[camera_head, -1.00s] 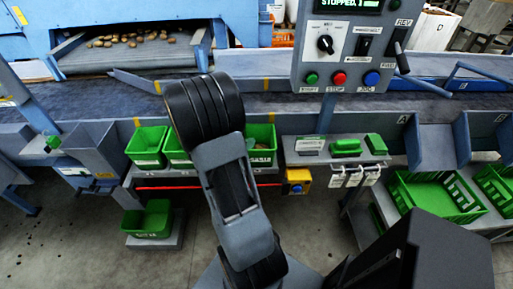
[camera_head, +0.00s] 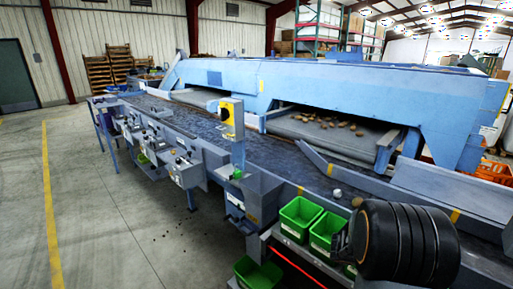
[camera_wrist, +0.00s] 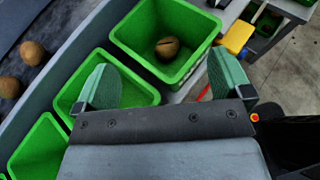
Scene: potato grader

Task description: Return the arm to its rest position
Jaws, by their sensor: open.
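My gripper (camera_wrist: 163,82) is open in the wrist view, its two green pads wide apart with nothing between them. It is over a row of green bins. The bin ahead of the pads (camera_wrist: 125,38) holds one brown potato (camera_wrist: 168,46). Another green bin (camera_wrist: 138,92) lies partly hidden beneath the gripper, and a third (camera_wrist: 38,150) is at the lower left. In the head view my black arm link fills the lower right, beside the green bins (camera_head: 300,216), and my gripper's fingers cannot be made out there.
The grey conveyor belt (camera_head: 215,125) runs along the blue grader (camera_head: 330,90). Potatoes (camera_head: 325,122) lie in the grader's opening. Two potatoes (camera_wrist: 32,53) lie on the belt in the wrist view. A yellow box (camera_wrist: 238,37) is near the bins. Open concrete floor (camera_head: 100,220) is at left.

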